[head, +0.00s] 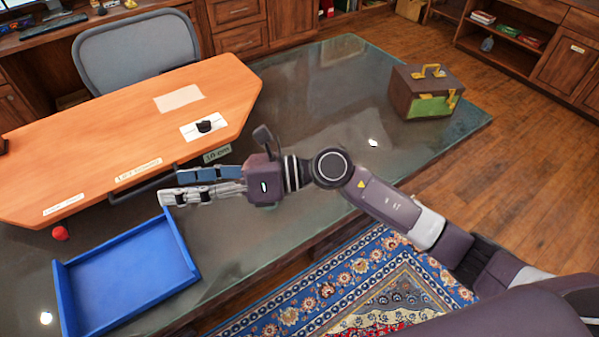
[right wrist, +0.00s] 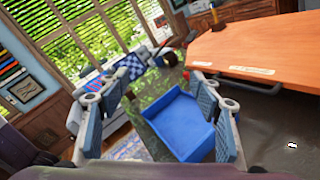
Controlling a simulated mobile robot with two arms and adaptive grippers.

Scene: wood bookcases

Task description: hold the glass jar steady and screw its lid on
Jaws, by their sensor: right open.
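I cannot make out a glass jar or a lid in either view. My right gripper (head: 172,186) reaches left over the glass-topped desk (head: 330,100), beside the front edge of the orange board. Its fingers are apart with nothing between them. In the right wrist view the open fingers (right wrist: 150,88) frame the blue tray (right wrist: 178,125), which lies beyond them. My left gripper is in neither view.
The empty blue tray (head: 130,275) sits at the desk's front left, near a red ball (head: 60,233). The orange board (head: 120,130) carries paper labels and a small black object (head: 205,126). A brown-green case (head: 425,92) stands right. A grey chair (head: 135,50) is behind.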

